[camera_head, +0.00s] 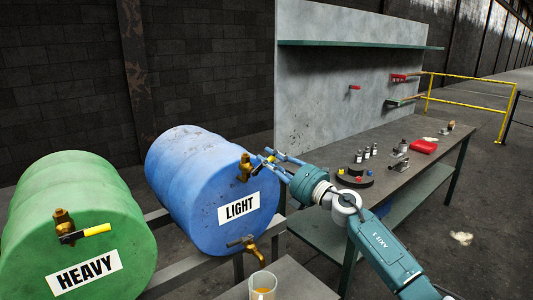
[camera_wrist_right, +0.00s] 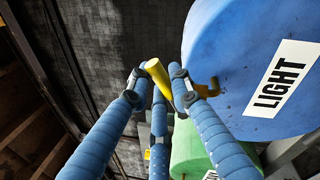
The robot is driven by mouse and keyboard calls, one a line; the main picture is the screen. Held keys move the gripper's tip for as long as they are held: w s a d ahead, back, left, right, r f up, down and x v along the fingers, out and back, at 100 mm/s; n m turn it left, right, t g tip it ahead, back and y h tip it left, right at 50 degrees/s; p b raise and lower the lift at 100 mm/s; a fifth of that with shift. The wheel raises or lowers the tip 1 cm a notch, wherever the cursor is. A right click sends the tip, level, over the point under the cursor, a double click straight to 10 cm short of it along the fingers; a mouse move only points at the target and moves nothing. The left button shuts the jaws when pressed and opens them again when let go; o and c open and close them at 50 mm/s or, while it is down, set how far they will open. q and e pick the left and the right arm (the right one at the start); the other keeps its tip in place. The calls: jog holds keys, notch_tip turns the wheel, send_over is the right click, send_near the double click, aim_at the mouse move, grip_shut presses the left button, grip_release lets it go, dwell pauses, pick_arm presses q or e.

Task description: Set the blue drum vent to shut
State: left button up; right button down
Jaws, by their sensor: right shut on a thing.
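The blue drum (camera_head: 190,180) lies on its side with a LIGHT label (camera_head: 239,208) on its end face; it also shows in the wrist view (camera_wrist_right: 225,55). Its brass vent (camera_head: 244,168) sits high on that face, above the label. My right gripper (camera_head: 268,157) reaches in from the right and is shut on the vent's yellow lever (camera_wrist_right: 158,78), which shows between its blue fingers in the wrist view. In the head view the fingers partly cover the lever, so its exact angle is hard to tell. My left gripper is not in view.
A lower brass tap (camera_head: 250,243) sticks out above a cup of amber liquid (camera_head: 263,285). A workbench (camera_head: 405,165) with small items is behind my right arm.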

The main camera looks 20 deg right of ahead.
jog(key=m, duration=0.1)
jog(key=f+m+p, duration=0.1)
jog(key=m, duration=0.1)
jog(key=d+f+m+h, duration=0.1)
jog(key=shift+w+m+t+p, duration=0.1)
jog(key=shift+m+t+p, duration=0.2)
jog(key=shift+m, duration=0.1)
jog(key=shift+f+m+p, duration=0.3)
jog(key=shift+f+m, duration=0.1)
jog(key=shift+m, duration=0.6)
jog(key=shift+f, duration=0.1)
jog(key=c, duration=1.6)
grip_release()
jog(key=v, duration=1.2)
jog(key=shift+a, duration=0.15)
